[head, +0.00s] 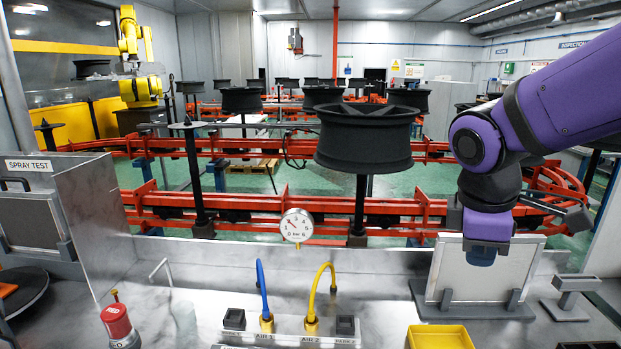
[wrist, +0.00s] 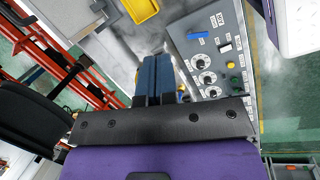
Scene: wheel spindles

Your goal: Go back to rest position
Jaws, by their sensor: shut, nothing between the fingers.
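My gripper (wrist: 153,80) shows in the wrist view with its two blue fingers together and nothing between them. In the head view my purple and black arm comes in from the upper right, and the blue gripper end (head: 481,257) hangs in front of a grey panel in a stand (head: 437,285). It is above the right part of the metal bench (head: 390,310). I cannot tell from the head view whether it touches the panel.
A black wheel (head: 362,140) sits on a spindle left of my arm, beyond the bench. A yellow tray (head: 440,338), blue hose (head: 262,285), yellow hose (head: 318,290) and gauge (head: 297,226) are at the bench. A control panel (wrist: 211,62) is near the fingers in the wrist view.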

